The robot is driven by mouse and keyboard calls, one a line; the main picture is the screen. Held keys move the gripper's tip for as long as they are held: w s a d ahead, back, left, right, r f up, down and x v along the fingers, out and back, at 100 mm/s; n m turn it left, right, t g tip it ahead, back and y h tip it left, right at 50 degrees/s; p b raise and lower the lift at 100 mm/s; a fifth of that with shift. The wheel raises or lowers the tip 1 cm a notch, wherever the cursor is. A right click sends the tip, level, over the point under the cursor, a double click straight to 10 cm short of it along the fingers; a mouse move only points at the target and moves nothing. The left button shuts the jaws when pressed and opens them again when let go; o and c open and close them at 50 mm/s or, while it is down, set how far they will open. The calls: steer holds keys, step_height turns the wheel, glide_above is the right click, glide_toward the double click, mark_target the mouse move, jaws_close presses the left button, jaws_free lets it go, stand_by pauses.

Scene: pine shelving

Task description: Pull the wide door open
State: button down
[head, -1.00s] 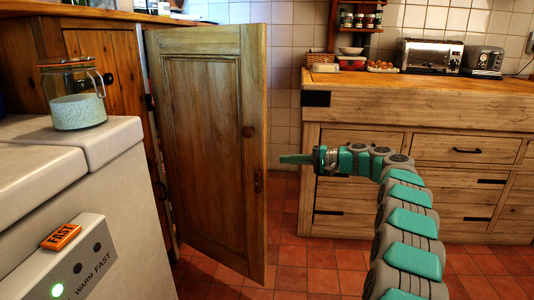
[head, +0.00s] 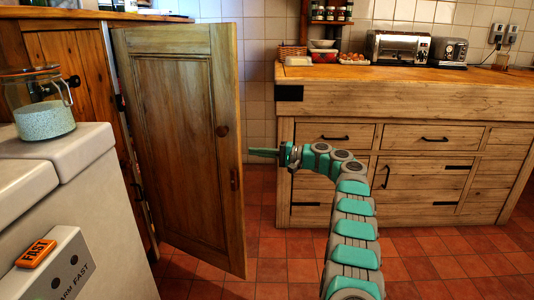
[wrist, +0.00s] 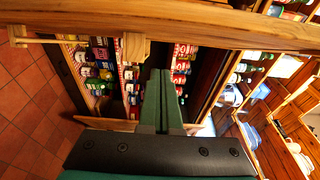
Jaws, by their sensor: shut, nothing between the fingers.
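The wide door (head: 183,140) is a brown panelled wooden door at the left of the head view. In the wrist view my gripper (wrist: 158,98) is shut and empty. A long wooden edge (wrist: 150,18) crosses the top there; I cannot tell whether it is the door. Contact with the door is not visible.
A glass jar (head: 42,115) stands on the pale appliance (head: 80,190) at the left. A wooden counter (head: 400,95) with drawers and a toaster (head: 398,47) is behind. The red tiled floor (head: 280,262) is clear. Shelves of jars (wrist: 100,70) show in the wrist view.

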mark_target(241, 156)
steer(key=x, duration=0.3)
steer(key=shift+s+a, duration=0.1)
steer(key=shift+a, duration=0.3)
steer(key=shift+s+a, duration=0.35)
steer(key=shift+s, duration=0.45)
steer(key=shift+s+a, duration=0.4)
steer(key=shift+s, duration=0.4)
steer(key=shift+f, duration=0.1)
